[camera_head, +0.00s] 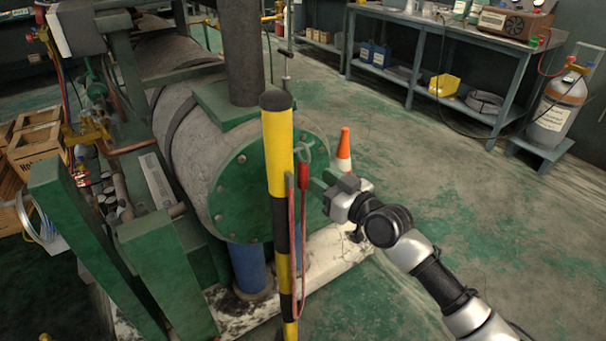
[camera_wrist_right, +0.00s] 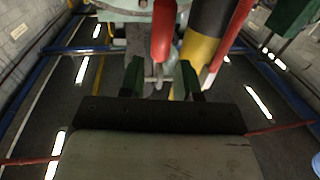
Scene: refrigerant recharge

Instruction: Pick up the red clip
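The red clip (camera_head: 304,176) hangs upright beside the yellow-and-black post (camera_head: 279,150), with a red cable (camera_head: 292,225) hanging near it. My right gripper (camera_head: 320,186) is just to the right of the clip, its fingers pointing left at it. In the right wrist view, the red clip (camera_wrist_right: 163,32) is straight ahead of my open right gripper (camera_wrist_right: 160,78). The clip's thin metal end shows between the two green-grey fingers. I cannot tell whether either finger touches it. The post (camera_wrist_right: 208,35) stands to the right of the clip there. My left gripper is not in view.
A large green-ended tank (camera_head: 245,195) stands directly behind the post. An orange-and-white cone (camera_head: 344,152) is on the floor beyond my right gripper. A workbench (camera_head: 450,35) and a grey cylinder (camera_head: 556,108) stand at the back right. The floor on the right is mostly clear.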

